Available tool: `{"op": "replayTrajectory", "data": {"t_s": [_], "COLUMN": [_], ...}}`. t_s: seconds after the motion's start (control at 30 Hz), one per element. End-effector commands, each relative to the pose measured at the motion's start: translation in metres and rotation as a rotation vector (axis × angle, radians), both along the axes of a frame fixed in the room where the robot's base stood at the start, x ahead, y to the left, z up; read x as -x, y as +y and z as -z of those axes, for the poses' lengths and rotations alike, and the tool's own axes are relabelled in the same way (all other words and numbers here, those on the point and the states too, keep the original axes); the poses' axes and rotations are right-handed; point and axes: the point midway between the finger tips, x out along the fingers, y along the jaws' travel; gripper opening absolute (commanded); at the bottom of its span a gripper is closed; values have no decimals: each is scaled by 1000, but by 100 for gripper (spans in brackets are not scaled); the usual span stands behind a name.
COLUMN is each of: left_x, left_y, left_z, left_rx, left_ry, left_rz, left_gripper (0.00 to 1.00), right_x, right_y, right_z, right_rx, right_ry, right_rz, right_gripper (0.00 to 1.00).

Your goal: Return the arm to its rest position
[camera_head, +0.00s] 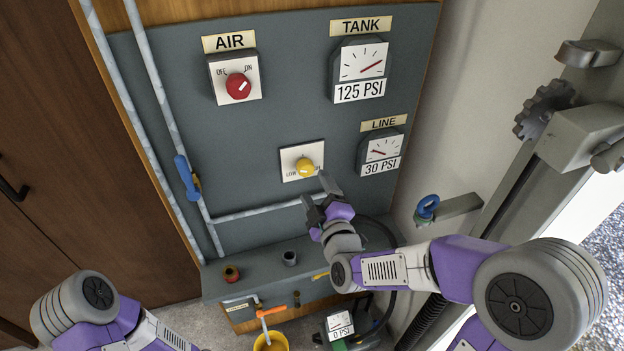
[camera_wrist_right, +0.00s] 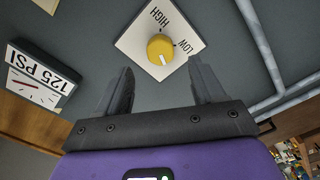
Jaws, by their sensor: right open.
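My right arm comes in from the right in the head view, and its gripper (camera_head: 320,196) is just below and to the right of the yellow regulator knob (camera_head: 305,166). In the right wrist view the gripper (camera_wrist_right: 160,90) is open and empty. Its two fingers stand apart, with the yellow knob (camera_wrist_right: 160,47) beyond them on its white LOW/HIGH plate. No contact between fingers and knob shows. My left arm shows only as a purple and grey part at the bottom left of the head view. Its gripper is not visible.
The grey panel (camera_head: 270,120) carries a red AIR knob (camera_head: 238,86), a TANK gauge (camera_head: 362,70) at 125 PSI and a LINE gauge (camera_head: 381,152) at 30 PSI. A ledge (camera_head: 262,266) juts out below. A metal post with a gear (camera_head: 545,108) stands at right.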

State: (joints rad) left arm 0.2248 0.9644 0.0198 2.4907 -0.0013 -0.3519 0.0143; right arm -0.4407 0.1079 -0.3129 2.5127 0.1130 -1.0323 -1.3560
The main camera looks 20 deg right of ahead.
Motion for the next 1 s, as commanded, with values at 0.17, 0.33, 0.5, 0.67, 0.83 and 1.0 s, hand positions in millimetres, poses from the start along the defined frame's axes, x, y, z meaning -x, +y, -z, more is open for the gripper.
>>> {"op": "replayTrajectory", "data": {"t_s": [0.17,0.33,0.5,0.67,0.83,1.0], "left_x": [0,0,0,0,0,0], "left_y": [0,0,0,0,0,0], "left_z": [-1,-1,-1,-1,-1,-1], "left_rx": [0,0,0,0,0,0], "left_ry": [0,0,0,0,0,0], "left_rz": [0,0,0,0,0,0], "left_gripper": [43,43,43,43,43,43], "right_x": [9,10,10,9,3,22], "right_y": [0,0,0,0,7,15], "right_z": [0,0,0,5,70,195], "right_rx": [1,1,1,-7,-123,-396], "right_ry": [-1,-1,-1,14,204,587], "right_rz": [0,0,0,-2,-18,36], "right_gripper": [68,68,68,68,68,68]}}
